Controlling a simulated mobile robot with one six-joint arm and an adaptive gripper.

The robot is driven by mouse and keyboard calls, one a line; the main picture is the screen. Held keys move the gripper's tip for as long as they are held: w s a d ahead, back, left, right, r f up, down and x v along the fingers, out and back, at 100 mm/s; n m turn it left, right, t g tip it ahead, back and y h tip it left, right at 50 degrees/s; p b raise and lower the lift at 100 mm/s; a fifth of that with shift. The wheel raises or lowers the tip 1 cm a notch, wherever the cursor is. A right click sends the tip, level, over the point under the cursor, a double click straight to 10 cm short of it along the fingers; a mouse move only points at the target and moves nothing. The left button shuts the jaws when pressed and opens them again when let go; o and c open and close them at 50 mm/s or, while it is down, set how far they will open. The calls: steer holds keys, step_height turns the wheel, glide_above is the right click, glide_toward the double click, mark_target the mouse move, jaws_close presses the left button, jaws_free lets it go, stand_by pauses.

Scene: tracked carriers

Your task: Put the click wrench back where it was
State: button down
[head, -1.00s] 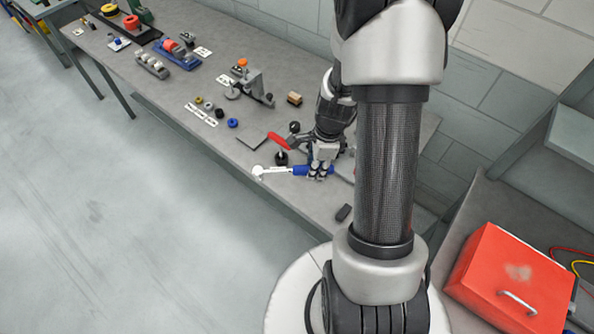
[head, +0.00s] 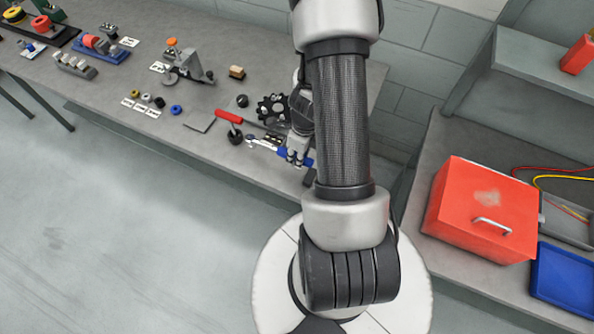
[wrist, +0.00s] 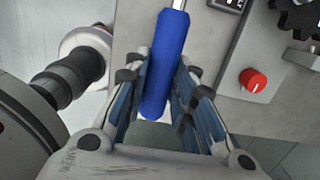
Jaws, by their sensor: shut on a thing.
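The click wrench has a blue handle (wrist: 162,60) and a silver shaft. My gripper (wrist: 160,100) is shut around the handle, a finger on each side, in the wrist view. In the head view the blue handle (head: 309,162) shows on both sides of my gripper (head: 297,153), near the bench's front edge. The wrench's silver head points left, close to a black knob. I cannot tell whether the wrench touches the bench. My arm hides part of the bench behind it.
A red-handled tool (head: 229,117) and a black toothed wheel (head: 272,108) are near the wrench. The bench (head: 215,155) holds several parts and fixtures to the left. A red knob (wrist: 253,80) shows in the wrist view. A red toolbox (head: 480,205) and blue tray (head: 565,280) are right.

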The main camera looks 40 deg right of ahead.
steer(key=shift+f+b, duration=2.15)
steer(key=shift+f, duration=0.8)
steer(key=shift+r, duration=0.1)
steer(key=c, duration=1.8)
jaws_free()
steer(key=shift+f, duration=0.2)
steer(key=o, duration=0.5)
steer(key=shift+c, duration=0.2)
